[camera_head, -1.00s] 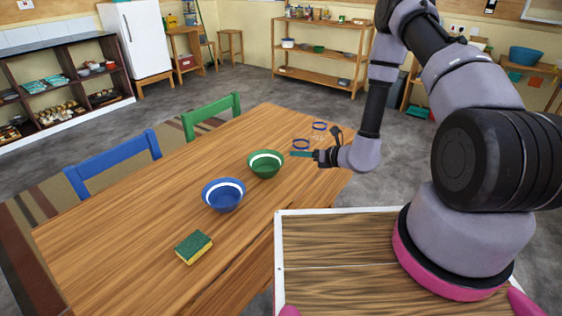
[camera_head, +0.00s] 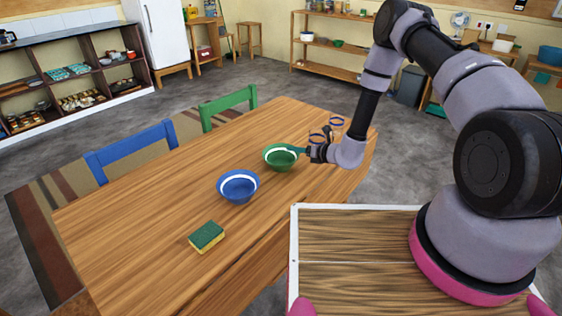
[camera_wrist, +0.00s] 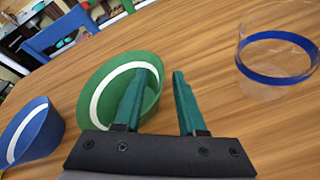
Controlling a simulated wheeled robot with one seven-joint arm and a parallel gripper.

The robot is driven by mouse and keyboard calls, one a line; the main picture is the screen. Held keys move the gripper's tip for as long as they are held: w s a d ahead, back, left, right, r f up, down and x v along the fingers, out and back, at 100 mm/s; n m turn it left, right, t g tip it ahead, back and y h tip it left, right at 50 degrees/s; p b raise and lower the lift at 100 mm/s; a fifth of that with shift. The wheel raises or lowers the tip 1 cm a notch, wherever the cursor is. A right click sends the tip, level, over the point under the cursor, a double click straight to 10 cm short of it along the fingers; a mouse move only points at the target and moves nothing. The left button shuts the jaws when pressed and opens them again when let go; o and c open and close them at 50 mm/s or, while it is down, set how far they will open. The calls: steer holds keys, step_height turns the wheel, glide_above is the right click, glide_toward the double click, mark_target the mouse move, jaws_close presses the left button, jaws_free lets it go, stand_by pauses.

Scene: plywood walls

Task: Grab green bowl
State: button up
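The green bowl (camera_head: 281,157) with a white inner band stands on the wooden table, right of and behind the blue bowl. My gripper (camera_head: 298,150) is at its right rim in the head view. In the wrist view the gripper (camera_wrist: 157,84) is open, with two green fingers apart. The left finger overlaps the inside of the green bowl (camera_wrist: 100,84), and the right finger is outside the bowl, over the table. The near rim appears to lie between the fingers. I cannot tell whether either finger touches it.
The blue bowl (camera_head: 238,186) stands close to the left of the green bowl. A yellow-green sponge (camera_head: 206,237) lies nearer the front. A blue chair (camera_head: 132,147) and green chair (camera_head: 229,107) line the far edge.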

jaws_close()
